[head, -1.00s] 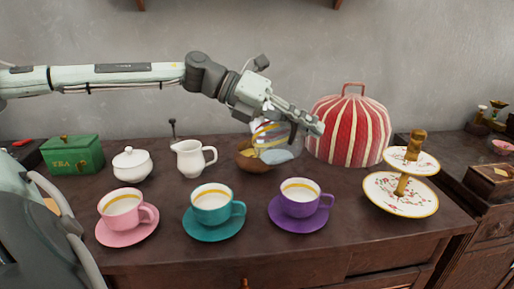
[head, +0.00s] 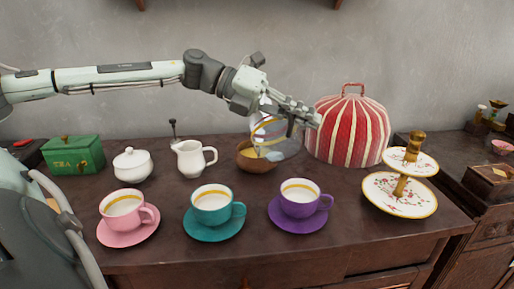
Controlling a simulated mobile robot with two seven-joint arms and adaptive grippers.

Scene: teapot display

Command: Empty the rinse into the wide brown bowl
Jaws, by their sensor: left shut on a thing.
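The wide brown bowl (head: 257,164) stands on the dark table, left of the red striped cosy. My left gripper (head: 306,119) is shut on a clear glass vessel (head: 287,144) with a gold band. The vessel is tipped, with its gold-banded end towards the left, above and just right of the bowl. It overlaps the bowl's right side in the picture, and I cannot tell whether they touch. A small pale bluish patch shows low in the glass, and a yellowish patch shows at the bowl's opening. The gripper partly hides the vessel. My right gripper is not in view.
The red striped cosy (head: 347,132) stands close right of my gripper. A white jug (head: 191,160) and a lidded white pot (head: 132,165) stand left. Pink (head: 122,207), teal (head: 212,207) and purple (head: 299,200) cups line the front. A tiered stand (head: 400,205) is at right.

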